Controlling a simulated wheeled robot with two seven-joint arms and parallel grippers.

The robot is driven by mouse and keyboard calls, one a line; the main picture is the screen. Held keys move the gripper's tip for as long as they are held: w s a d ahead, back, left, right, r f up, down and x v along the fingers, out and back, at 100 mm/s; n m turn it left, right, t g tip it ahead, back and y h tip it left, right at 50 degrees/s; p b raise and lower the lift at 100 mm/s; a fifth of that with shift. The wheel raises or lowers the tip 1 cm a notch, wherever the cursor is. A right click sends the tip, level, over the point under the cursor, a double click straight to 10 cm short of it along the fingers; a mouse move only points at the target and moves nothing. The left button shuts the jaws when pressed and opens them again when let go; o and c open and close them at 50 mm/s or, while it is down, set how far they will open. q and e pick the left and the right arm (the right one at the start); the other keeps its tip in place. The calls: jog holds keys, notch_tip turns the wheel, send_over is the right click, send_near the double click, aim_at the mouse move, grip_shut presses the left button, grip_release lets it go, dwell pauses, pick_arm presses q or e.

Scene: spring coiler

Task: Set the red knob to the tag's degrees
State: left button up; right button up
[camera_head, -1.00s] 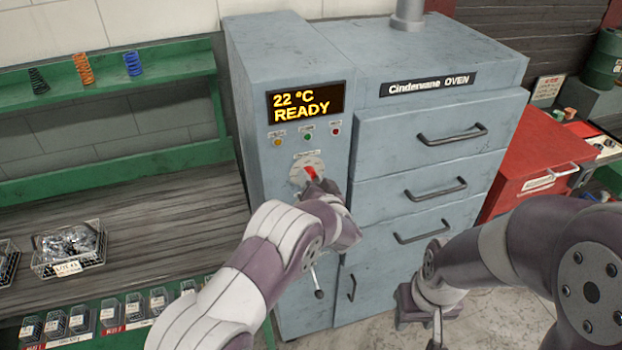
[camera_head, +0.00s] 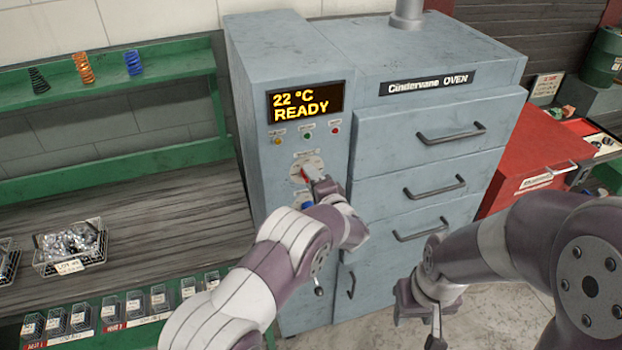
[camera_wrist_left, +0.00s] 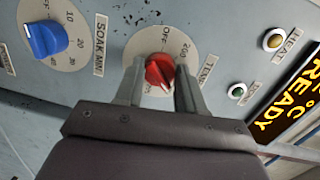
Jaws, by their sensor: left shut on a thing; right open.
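The red knob (camera_wrist_left: 158,72) sits on a pale dial marked OFF, 200 and TEMP on the oven's control panel. In the head view the knob (camera_head: 305,174) is partly hidden by my left gripper (camera_head: 318,184). My left gripper (camera_wrist_left: 160,82) is shut on the red knob, with one finger on each side. The white pointer end of the knob lies between the fingers, near the right one; its exact reading is unclear. A tag (camera_head: 69,267) hangs on the wire basket at left, too small to read. My right gripper (camera_head: 420,314) is open, low before the oven.
A blue knob (camera_wrist_left: 46,39) on the SOAK MIN dial sits beside the red one. The display (camera_head: 305,103) reads 22 °C READY. Small buttons (camera_head: 307,136) lie below it. Oven drawers (camera_head: 430,160) with handles stand right; a wooden bench (camera_head: 150,215) stands left.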

pick_arm(q)
jog(key=shift+d+m, duration=0.1)
jog(key=shift+m, duration=0.7)
jog(key=shift+f, duration=0.1)
jog(key=o, duration=1)
jog(key=shift+o, duration=0.2)
jog(key=shift+s+d, duration=0.1)
jog(key=shift+d, duration=0.05)
jog(key=f+b+v, duration=0.1)
jog(key=b+v, duration=0.3)
jog(key=v, duration=0.8)
jog(key=shift+s+d+r, duration=0.2)
jog(key=shift+s+r, duration=0.1)
jog(key=shift+r, duration=0.2)
